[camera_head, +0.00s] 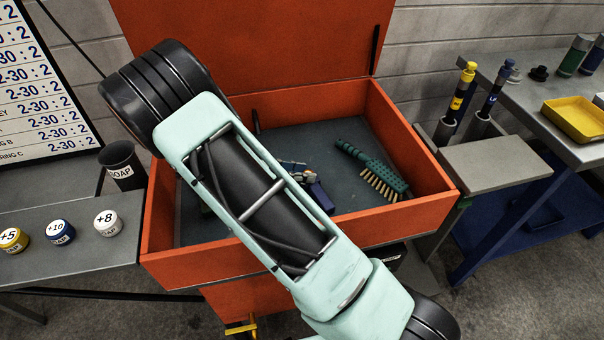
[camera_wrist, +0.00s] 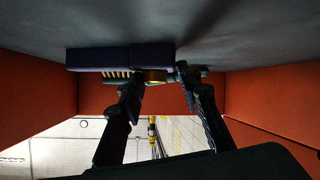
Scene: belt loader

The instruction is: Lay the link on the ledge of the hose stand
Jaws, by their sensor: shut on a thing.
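My gripper (camera_wrist: 165,82) is down inside the red chest, close to its grey floor. In the wrist view its two fingers are closed around a small piece with a brass-coloured band. A dark blue block-like body (camera_wrist: 115,58) appears joined to that band; I take this as the link. The blue body also shows in the head view (camera_head: 319,196), low in the chest, partly hidden by my arm. I cannot tell whether it touches the floor. The hose stand appears to be the grey ledge (camera_head: 495,162) right of the chest, with two upright tubes behind it; the ledge is bare.
The chest (camera_head: 420,190) has high walls and a raised lid. A green brush (camera_head: 372,168) lies inside, right of my gripper. A yellow and a blue-banded rod (camera_head: 489,90) stand in the tubes. A bench with a yellow tray (camera_head: 576,119) is at far right; weights (camera_head: 60,231) stand left.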

